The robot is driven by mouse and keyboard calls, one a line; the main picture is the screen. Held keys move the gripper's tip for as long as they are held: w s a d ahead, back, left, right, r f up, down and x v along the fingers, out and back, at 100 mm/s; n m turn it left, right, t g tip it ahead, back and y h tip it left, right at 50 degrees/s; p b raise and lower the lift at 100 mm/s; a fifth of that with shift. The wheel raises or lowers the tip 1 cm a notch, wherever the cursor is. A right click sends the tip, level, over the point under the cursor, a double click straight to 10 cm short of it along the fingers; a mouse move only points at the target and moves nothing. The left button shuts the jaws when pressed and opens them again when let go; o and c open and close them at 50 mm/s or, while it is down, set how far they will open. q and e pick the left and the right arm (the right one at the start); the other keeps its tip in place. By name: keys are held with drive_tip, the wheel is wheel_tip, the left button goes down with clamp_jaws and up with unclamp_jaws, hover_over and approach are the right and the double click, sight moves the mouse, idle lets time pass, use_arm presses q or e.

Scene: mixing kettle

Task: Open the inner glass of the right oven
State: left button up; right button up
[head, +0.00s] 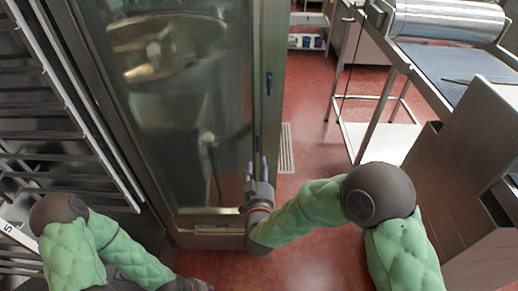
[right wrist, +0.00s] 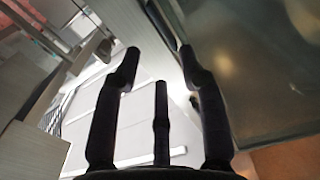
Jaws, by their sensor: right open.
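The oven's tall glass panel (head: 190,120) fills the left middle of the head view, in a metal frame (head: 261,60). A metal bowl-like shape shows through or in the glass. A small dark fitting (head: 269,84) sits on the frame's right side. My right gripper (head: 257,163) is open, fingers pointing away from me, at the lower right edge of the panel. In the right wrist view, the open fingers (right wrist: 159,50) show nothing clearly held, and the glass (right wrist: 255,70) is beside the right finger.
A metal rack (head: 50,150) stands at the left. A steel table with a blue-grey top (head: 440,68) and a roller stands at the right, near grey-brown box-like units (head: 440,190). Red floor (head: 308,100) with a drain grate (head: 286,148) is free between the oven and table.

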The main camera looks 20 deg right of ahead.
drive_tip(key=b+x, duration=0.1)
drive_tip(key=x, duration=0.8)
drive_tip(key=shift+w+b, duration=0.25)
drive_tip(key=shift+b, duration=0.1)
clamp_jaws()
